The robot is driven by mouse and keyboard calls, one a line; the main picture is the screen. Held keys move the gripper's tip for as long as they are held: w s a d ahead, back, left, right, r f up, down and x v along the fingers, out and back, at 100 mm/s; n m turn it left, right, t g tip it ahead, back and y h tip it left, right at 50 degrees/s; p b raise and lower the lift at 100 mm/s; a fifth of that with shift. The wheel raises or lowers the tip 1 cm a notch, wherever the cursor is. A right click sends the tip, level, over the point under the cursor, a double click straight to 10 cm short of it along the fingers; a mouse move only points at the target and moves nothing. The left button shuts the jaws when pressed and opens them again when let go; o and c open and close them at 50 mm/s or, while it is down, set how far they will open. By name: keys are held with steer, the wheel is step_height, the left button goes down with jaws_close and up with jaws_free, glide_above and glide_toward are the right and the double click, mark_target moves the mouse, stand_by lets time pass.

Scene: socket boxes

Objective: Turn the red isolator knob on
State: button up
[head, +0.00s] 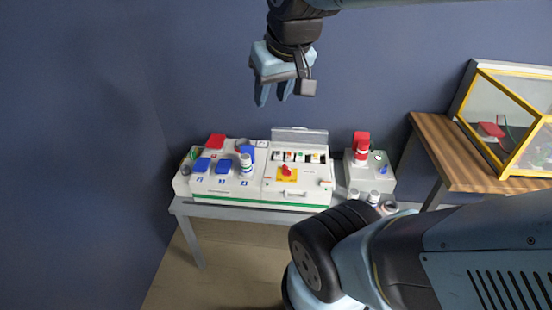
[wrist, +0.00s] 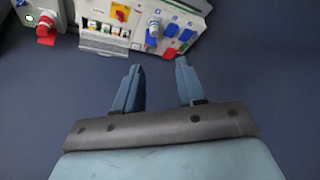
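The red isolator knob (head: 287,170) sits on a yellow plate (head: 283,178) on the front of the white socket box (head: 258,190). The knob also shows near the top of the wrist view (wrist: 120,15); its exact angle is too small to tell. My gripper (head: 273,100) is raised above and behind the box, apart from it, with fingers pointing down. In the wrist view my gripper (wrist: 158,75) has its two fingers spread with nothing between them.
Blue socket covers (head: 223,167) and a grey-blue plug (head: 246,166) are left of the knob. A raised clear lid (head: 300,135) stands behind it. A smaller box with a red plug (head: 361,146) is to the right. A wooden table (head: 455,160) holds a yellow-framed case (head: 490,120).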

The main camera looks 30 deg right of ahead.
steer(key=w+d+f+g, duration=0.2)
steer(key=w+d+f, duration=0.2)
steer(key=w, duration=0.6)
steer(key=n+g, duration=0.2)
steer(key=g, duration=0.1)
glide_above(287, 167)
step_height(287, 167, down, 28)
steer(key=f, duration=0.1)
step_height(287, 167, down, 13)
steer(key=shift+s+r, duration=0.1)
steer(key=shift+c, duration=0.3)
jaws_close()
steer(key=shift+a, duration=0.2)
steer(key=shift+d, duration=0.15)
